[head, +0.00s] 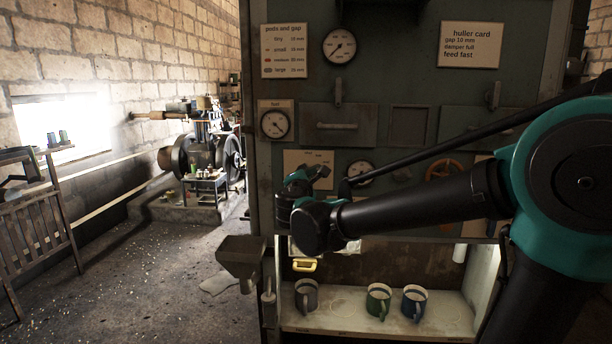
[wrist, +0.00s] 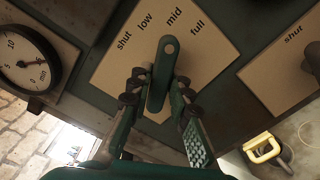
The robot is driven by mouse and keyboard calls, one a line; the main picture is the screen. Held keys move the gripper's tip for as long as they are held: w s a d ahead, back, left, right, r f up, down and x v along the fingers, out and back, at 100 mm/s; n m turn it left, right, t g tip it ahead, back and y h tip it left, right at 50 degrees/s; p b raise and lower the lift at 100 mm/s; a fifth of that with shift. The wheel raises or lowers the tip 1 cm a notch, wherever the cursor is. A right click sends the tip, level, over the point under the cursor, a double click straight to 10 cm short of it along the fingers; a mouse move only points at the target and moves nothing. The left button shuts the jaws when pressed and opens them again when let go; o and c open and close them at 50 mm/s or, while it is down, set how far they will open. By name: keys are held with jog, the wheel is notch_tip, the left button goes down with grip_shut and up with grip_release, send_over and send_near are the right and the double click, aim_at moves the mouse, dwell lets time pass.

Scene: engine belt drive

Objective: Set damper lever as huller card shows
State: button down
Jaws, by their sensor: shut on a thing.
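The huller card (head: 470,45) reads gap 10 mm, damper full, feed fast. In the wrist view, a dark green lever (wrist: 163,78) lies over a tan plate (wrist: 218,55) marked shut, low, mid, full. The lever's ringed end is at the top and points closest to mid, away from full. My gripper (wrist: 158,88) has its two fingers on either side of the lever, shut on it; the exact contact is hard to see. In the head view, my gripper (head: 300,180) is in front of the lever's plate (head: 318,157), and my arm partly hides that area.
Another plate (wrist: 282,72) marked shut, with a dark lever, is at right. Below the panel, several mugs (head: 378,300) stand on a shelf. A hopper (head: 240,255) juts out at lower left. Open floor lies left.

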jog(key=shift+m, duration=2.7)
jog(key=c, duration=1.4)
grip_release()
jog(key=shift+r, duration=0.1)
jog(key=shift+c, duration=0.2)
jog(key=shift+s, duration=0.1)
jog(key=s, duration=1.2)
jog(key=shift+a, duration=0.2)
